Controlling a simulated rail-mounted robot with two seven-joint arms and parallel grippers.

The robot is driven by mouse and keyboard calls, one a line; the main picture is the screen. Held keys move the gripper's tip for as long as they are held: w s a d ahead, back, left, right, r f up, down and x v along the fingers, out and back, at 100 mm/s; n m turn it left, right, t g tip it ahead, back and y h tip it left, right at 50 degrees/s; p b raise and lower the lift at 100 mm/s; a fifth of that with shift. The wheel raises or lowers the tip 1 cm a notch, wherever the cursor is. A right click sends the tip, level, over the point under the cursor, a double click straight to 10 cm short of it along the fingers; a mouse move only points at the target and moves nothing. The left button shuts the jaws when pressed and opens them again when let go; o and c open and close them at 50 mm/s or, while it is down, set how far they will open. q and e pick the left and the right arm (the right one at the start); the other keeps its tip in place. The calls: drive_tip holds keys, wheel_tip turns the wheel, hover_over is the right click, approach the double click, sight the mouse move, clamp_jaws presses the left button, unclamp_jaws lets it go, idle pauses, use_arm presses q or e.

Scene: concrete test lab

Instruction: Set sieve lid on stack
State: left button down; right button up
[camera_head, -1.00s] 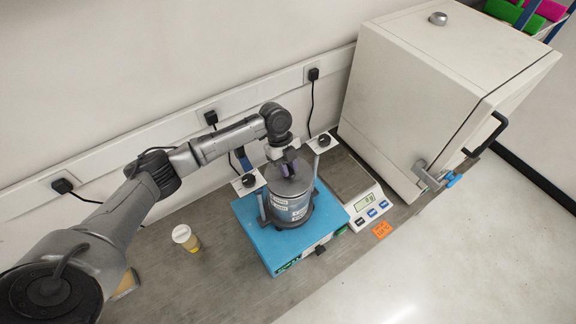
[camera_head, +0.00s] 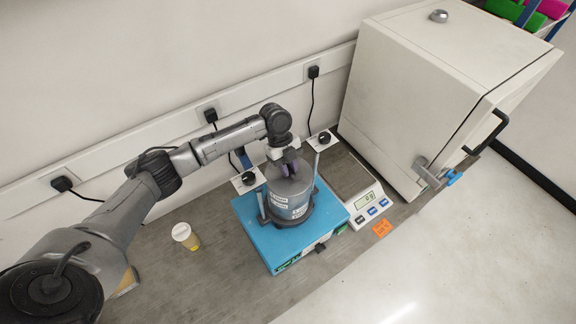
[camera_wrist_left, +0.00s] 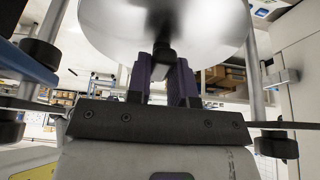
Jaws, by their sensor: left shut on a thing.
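The sieve stack (camera_head: 291,208) is a grey metal cylinder with white labels, standing on the blue shaker base (camera_head: 262,244) between upright rods. The round grey sieve lid (camera_head: 279,184) is at the top of the stack, under my left gripper (camera_head: 288,168). In the left wrist view, the lid (camera_wrist_left: 205,28) is a shiny disc, and the purple-padded fingers (camera_wrist_left: 163,72) are shut on its knob (camera_wrist_left: 164,50). The gripper hides part of the lid in the head view. I cannot tell whether the lid touches the stack. My right gripper is not in view.
A balance (camera_head: 362,196) stands close on the right, with a large white oven (camera_head: 425,90) beyond. A white-capped jar (camera_head: 185,235) stands left on the grey bench.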

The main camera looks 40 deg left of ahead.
use_arm(q)
drive_tip(key=shift+f, duration=0.1)
idle(0.5)
drive_tip(key=c, duration=1)
unclamp_jaws()
drive_tip(key=shift+c, duration=0.2)
drive_tip(key=shift+o, duration=0.6)
drive_tip(key=shift+r+p, duration=2.25)
drive_tip(key=shift+r, duration=0.3)
